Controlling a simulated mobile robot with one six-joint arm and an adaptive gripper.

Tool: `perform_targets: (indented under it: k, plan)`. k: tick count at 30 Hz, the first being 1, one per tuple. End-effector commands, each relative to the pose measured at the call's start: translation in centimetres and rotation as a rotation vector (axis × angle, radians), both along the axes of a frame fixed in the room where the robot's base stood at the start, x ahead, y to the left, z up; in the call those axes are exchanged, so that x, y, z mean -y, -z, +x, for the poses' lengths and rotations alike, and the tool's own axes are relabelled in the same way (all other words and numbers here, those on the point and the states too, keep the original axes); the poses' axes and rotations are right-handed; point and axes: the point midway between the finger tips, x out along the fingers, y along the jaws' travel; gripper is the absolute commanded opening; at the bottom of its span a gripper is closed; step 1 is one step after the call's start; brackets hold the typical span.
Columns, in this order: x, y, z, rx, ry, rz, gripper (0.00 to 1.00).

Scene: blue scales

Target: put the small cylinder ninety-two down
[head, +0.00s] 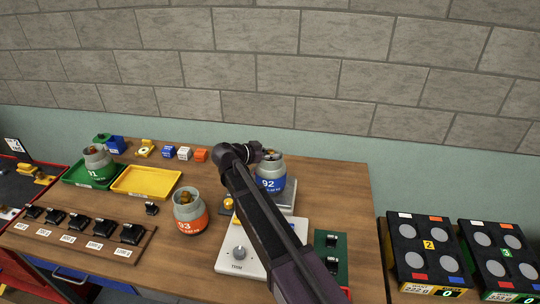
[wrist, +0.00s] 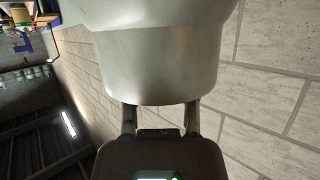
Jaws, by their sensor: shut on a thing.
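The small cylinder ninety-two (head: 270,183), grey on top with a blue band marked 92, is upright at the grey scale plate (head: 287,200) on the table. I cannot tell whether its base touches the plate. My arm crosses in front and hides part of its left side. In the wrist view the cylinder's pale grey body (wrist: 160,65) fills the upper middle. My gripper (wrist: 160,112) is shut on it, one finger at each side. The fingers are hidden in the head view.
Cylinder 93 (head: 189,211), with an orange band, stands left of the arm. Cylinder 91 (head: 97,163) stands in a green tray (head: 75,178), beside an empty yellow tray (head: 147,181). A white dial box (head: 232,258) and a row of black weights (head: 78,224) lie nearer the front.

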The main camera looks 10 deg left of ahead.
Motion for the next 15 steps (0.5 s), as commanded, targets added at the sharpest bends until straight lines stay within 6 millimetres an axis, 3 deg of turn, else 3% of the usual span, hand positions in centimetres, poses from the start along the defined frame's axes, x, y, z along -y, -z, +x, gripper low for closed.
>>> perform_targets:
  k: [8,9,12,15]
  plan:
    - [-0.02,0.24,0.00,0.002,0.000,-0.003,0.00]
    - [-0.04,0.25,-0.02,0.000,0.000,0.000,0.43]
    - [-0.05,0.21,-0.03,0.000,-0.001,0.000,0.71]
    - [-0.06,0.21,-0.02,0.000,-0.001,0.000,0.71]
